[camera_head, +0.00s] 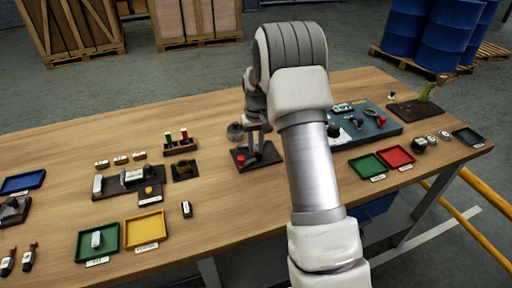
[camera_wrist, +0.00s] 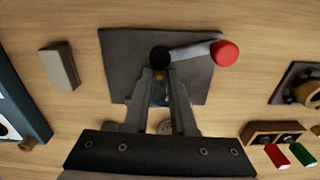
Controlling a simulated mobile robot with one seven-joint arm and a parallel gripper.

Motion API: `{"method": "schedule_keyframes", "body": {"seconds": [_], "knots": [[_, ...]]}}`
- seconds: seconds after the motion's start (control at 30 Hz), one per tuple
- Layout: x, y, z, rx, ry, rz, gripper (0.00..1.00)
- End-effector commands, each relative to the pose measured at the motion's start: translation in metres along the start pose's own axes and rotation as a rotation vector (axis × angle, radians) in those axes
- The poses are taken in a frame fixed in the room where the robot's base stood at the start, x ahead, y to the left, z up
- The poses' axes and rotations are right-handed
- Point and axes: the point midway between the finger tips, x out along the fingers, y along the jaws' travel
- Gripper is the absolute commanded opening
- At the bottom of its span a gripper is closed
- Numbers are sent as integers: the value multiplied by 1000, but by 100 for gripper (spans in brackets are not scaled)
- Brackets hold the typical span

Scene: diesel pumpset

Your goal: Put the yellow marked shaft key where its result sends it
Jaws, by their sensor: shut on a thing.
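My gripper (camera_wrist: 160,78) is shut, its fingers pointing down at a dark fixture plate (camera_wrist: 130,60). A small yellow-orange spot, likely on the yellow marked shaft key (camera_wrist: 158,77), shows between the fingertips; the rest is hidden. Just beyond the tips is a black round knob (camera_wrist: 160,57), joined by a grey lever to a red knob (camera_wrist: 224,53). I cannot tell whether the gripped piece touches the fixture. In the head view my gripper (camera_head: 256,158) is over this plate, partly hiding it. A green tray (camera_head: 80,258) and a yellow tray (camera_head: 129,235) stand front left.
A grey block (camera_wrist: 60,66) lies beside the fixture. A rack with red and green handles (camera_head: 180,144) stands left of it. Green (camera_head: 356,169) and red (camera_head: 386,150) trays sit to the right, by a blue-grey board (camera_head: 392,128). The table between fixture and yellow tray is mostly clear.

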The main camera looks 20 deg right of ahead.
Motion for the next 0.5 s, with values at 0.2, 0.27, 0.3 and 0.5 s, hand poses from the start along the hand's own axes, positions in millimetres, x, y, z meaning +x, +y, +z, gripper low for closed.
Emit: {"method": "schedule_keyframes", "body": {"seconds": [0.2, 0.27, 0.3, 0.5], "knots": [[4, 0, 0, 0, 0, 0, 26], [3, 0, 0, 0, 0, 0, 37], [3, 0, 0, 0, 0, 0, 44], [3, 0, 0, 0, 0, 0, 54]]}}
